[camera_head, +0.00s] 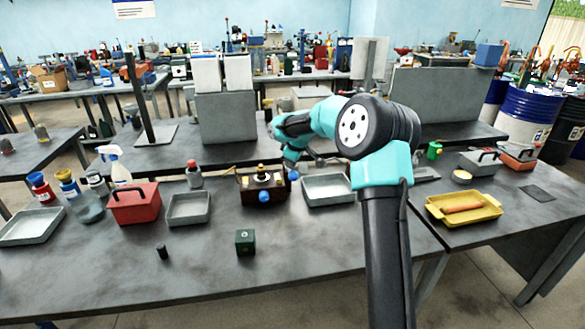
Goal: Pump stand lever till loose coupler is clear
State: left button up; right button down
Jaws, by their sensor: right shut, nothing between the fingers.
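My right arm reaches in from the lower right, and its gripper (289,160) is shut and empty above the back of the bench. It is just behind and above a dark brown box device (264,190) with a brass top and blue knobs. The fingertips are small and partly hidden by my own arm. A black upright post (136,88) on a grey plate stands at the back left, well away from the gripper. I cannot tell which part is the stand lever or the loose coupler. My left gripper is not in view.
Grey trays (188,208) and (329,189) flank the brown device. A red toolbox (134,203), a spray bottle (116,166) and several small bottles stand at left. A green cube (245,242) and a black cylinder (162,251) are in front. The front bench is mostly clear.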

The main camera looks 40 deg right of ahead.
aim_at(292, 172)
jog(key=shift+s+a+f, duration=0.15)
jog(key=shift+s+f, duration=0.1)
jog(key=shift+f, duration=0.35)
jog(key=shift+s+a+f, duration=0.1)
jog(key=shift+s+f, duration=0.2)
jog(key=shift+f, duration=0.3)
jog(key=shift+s+a+f, duration=0.15)
jog(key=shift+s+f, duration=0.1)
jog(key=shift+f, duration=0.35)
dwell(2.5)
jog(key=shift+w+r, duration=0.1)
jog(key=shift+r, duration=0.05)
dwell(0.5)
jog(key=shift+w+d+r, duration=0.2)
jog(key=shift+w+r, duration=0.2)
jog(key=shift+r, duration=0.55)
jog(key=shift+w+d+r, duration=0.2)
jog(key=shift+w+r, duration=0.2)
jog(key=shift+r, duration=0.5)
jog(key=shift+w+d+r, duration=0.2)
jog(key=shift+w+r, duration=0.2)
jog(key=shift+r, duration=0.55)
jog(key=shift+r, duration=0.1)
